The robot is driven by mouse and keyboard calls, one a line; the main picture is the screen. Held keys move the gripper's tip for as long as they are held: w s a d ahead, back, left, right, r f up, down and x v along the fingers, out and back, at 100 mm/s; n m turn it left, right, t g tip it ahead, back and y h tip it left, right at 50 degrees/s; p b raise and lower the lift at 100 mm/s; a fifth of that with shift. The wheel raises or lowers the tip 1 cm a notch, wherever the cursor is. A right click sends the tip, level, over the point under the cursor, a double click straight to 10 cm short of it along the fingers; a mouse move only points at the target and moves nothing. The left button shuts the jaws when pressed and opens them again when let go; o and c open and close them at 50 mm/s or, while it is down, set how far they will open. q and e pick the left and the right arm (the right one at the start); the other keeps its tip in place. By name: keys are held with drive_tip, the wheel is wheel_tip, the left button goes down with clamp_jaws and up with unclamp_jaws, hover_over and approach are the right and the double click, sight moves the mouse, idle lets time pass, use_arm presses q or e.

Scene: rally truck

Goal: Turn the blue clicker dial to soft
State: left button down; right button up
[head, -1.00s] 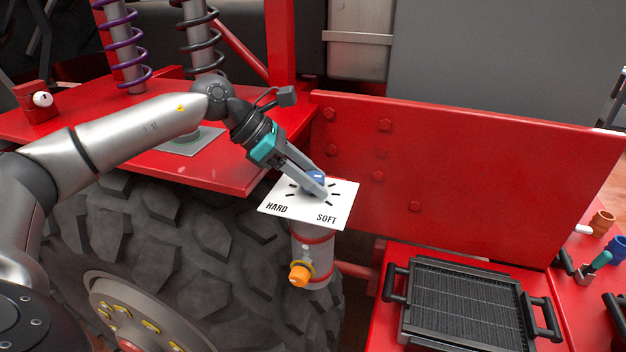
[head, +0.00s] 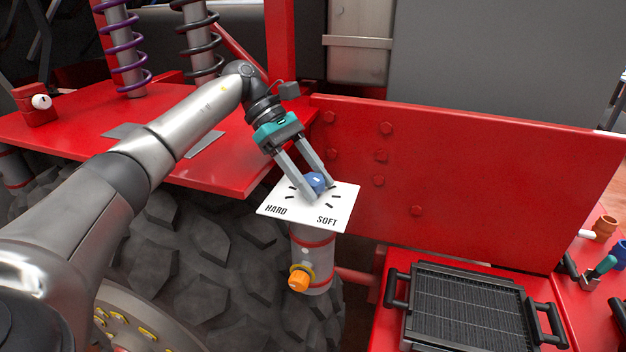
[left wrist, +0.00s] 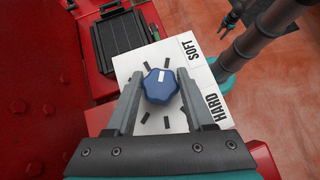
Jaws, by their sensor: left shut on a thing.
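The blue dial (head: 315,182) sits on a white plate (head: 339,197) printed HARD at its front left and SOFT at its front right, with black ticks around the dial. My left gripper (head: 318,190) is shut on the dial, one finger on each side. In the left wrist view the dial (left wrist: 160,86) shows between the fingertips, its white mark pointing to the top of the picture. SOFT is at the upper right there and HARD at the lower right. My right gripper (left wrist: 231,19) shows small and dark at the top of that view, its jaws unclear.
Below the plate is a grey cylinder with an orange knob (head: 299,280). A red wall (head: 470,180) rises behind. A black-handled grille tray (head: 465,305) lies at the right. A big tyre (head: 200,240) is at the left, under a red shelf.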

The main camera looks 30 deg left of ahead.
idle(0.4)
use_arm(q)
drive_tip(key=shift+c, duration=1.4)
unclamp_jaws()
drive_tip(key=v, duration=0.8)
drive_tip(key=shift+b, duration=0.4)
drive_tip(key=p+v, duration=0.5)
drive_tip(key=p, duration=0.2)
drive_tip(key=shift+a+r, duration=0.2)
drive_tip(key=shift+r, duration=0.15)
drive_tip(key=shift+a+r+p, duration=0.45)
drive_tip(key=shift+a+p, duration=0.1)
drive_tip(key=shift+p, duration=0.3)
